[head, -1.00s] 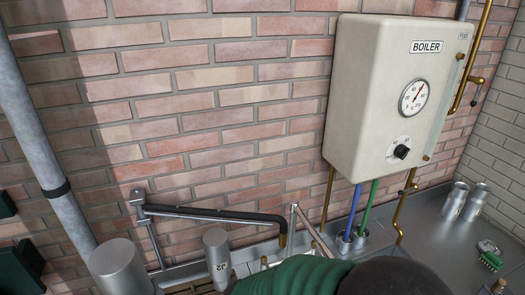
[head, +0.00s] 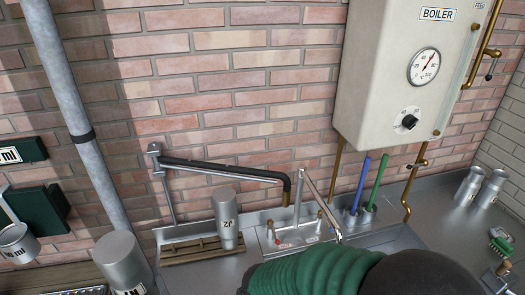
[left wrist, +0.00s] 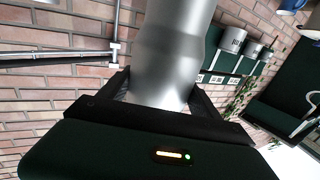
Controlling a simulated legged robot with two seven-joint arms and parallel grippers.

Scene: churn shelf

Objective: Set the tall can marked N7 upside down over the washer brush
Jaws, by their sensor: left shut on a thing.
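A tall grey metal can (left wrist: 172,60) with a stepped shoulder fills the middle of the left wrist view. My left gripper (left wrist: 158,88) is shut on it, a dark finger on each side. No mark shows on this side, so I cannot read N7. In the head view my left gripper cannot be made out, and my right gripper is not in view. I cannot pick out the washer brush for certain; a green-backed scrubbing brush (head: 501,243) lies on the counter at the right, and blue and green rods stand in small cups under the boiler.
A metal can marked J2 (head: 227,219) stands upside down on a wooden rack (head: 180,250) beside a sink. A larger can (head: 120,262) is at lower left. The boiler (head: 415,75) hangs above; two cans (head: 481,188) stand right.

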